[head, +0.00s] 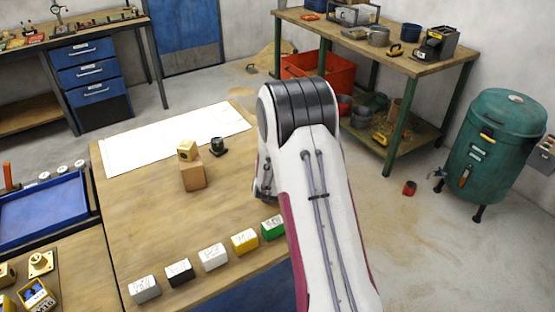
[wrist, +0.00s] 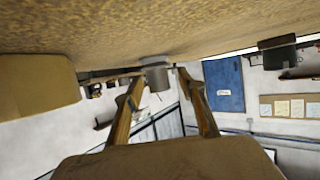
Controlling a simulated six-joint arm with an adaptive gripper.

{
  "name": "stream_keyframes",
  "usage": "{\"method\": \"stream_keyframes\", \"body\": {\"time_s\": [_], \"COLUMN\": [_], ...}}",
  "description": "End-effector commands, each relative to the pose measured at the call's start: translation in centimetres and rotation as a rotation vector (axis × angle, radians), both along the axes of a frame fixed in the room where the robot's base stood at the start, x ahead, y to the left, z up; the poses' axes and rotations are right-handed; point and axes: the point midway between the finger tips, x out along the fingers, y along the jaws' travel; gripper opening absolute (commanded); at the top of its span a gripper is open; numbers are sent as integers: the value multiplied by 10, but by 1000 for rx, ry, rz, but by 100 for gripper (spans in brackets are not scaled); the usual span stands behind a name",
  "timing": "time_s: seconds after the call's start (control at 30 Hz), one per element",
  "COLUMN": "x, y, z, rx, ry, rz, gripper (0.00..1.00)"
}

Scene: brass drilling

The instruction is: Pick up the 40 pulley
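A small grey round piece (wrist: 156,76) with a wider base shows in the wrist view, where the table appears at the top. It may be the 40 pulley, but I can read no mark on it. My gripper (wrist: 158,73) has its two fingers spread apart, with the grey piece between or just beyond their tips. A narrow gap seems to show on each side, so I see no clear contact. In the head view my arm hides this piece, and only a dark edge of my gripper shows at the arm's left.
A wooden block (head: 193,176) carries a brass cube (head: 187,150); a dark green piece (head: 218,146) stands beside it. White paper (head: 165,139) covers the table's back. Several labelled blocks (head: 213,257) line the front. A blue tray (head: 42,212) is at the left.

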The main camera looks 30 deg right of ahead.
Motion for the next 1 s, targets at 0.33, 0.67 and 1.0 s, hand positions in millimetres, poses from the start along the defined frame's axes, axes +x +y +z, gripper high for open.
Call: {"method": "stream_keyframes", "body": {"time_s": [0.33, 0.67, 1.0], "x": [0, 0, 0], "y": [0, 0, 0], "z": [1, 3, 26], "rx": [-1, -1, -2], "ry": [-1, -2, -4], "rz": [0, 0, 0], "gripper": [0, 0, 0]}}
